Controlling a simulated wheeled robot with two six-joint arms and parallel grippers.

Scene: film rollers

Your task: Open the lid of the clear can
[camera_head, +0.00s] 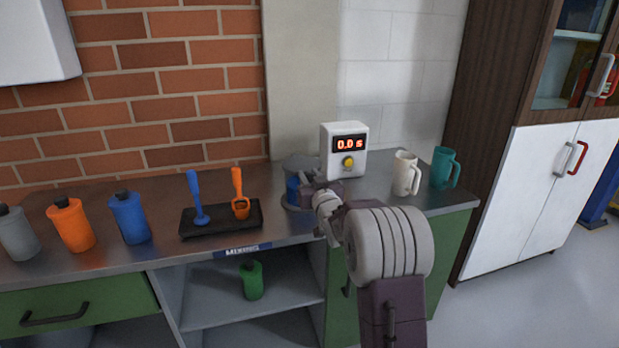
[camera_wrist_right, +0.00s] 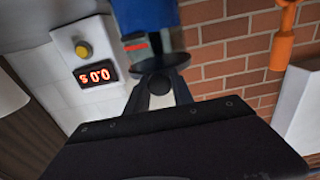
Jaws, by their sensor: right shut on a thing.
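The clear can (camera_head: 297,163) stands near the back of the counter, left of the timer, partly hidden by my right arm. Something blue shows in it. In the right wrist view, which is upside down, the can (camera_wrist_right: 190,38) shows at the top with the blue thing beside it. A dark round lid (camera_wrist_right: 172,68) with a black knob (camera_wrist_right: 158,84) is at the can's end nearest my fingers. My right gripper (camera_head: 314,182) is shut on the knob, and its fingers show in the wrist view (camera_wrist_right: 158,94). I cannot tell whether the lid is apart from the can. My left gripper is out of view.
A white timer (camera_head: 345,165) reading 0.0 s stands close right of the can. A white mug (camera_head: 405,176) and teal mug (camera_head: 443,168) stand further right. Left are a black stand (camera_head: 222,227) with two upright tools and several bottles (camera_head: 70,226). The front counter between bottles is clear.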

